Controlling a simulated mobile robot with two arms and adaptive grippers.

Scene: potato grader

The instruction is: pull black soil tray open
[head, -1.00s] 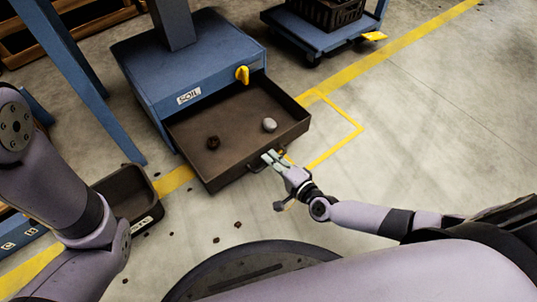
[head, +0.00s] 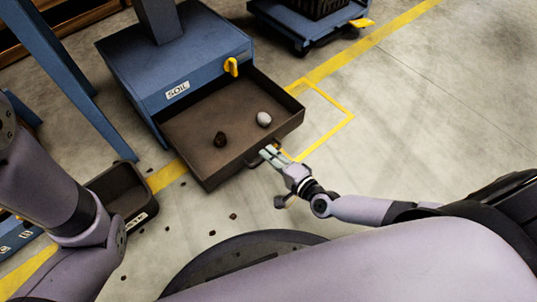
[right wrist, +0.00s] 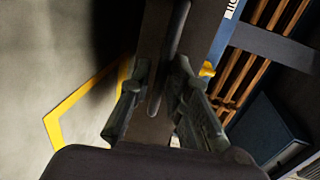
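The black soil tray (head: 228,170) stands drawn out like a drawer from the blue housing (head: 190,50) labelled SOIL. A dark lump (head: 220,139) and a pale grey stone (head: 264,119) lie apart inside it. My right gripper (head: 268,153) is at the handle on the tray's front wall, its fingers close together. In the right wrist view, the fingers (right wrist: 160,90) stand on either side of the dark handle bar (right wrist: 170,62); the exact contact is hard to see. My left arm comes in at the left, but its gripper is out of view.
A small black bin (head: 122,190) stands on the floor at lower left, near a blue leg (head: 75,80). A blue cart (head: 300,30) stands at the back. Dark crumbs lie on the floor. The floor right of the tray is clear.

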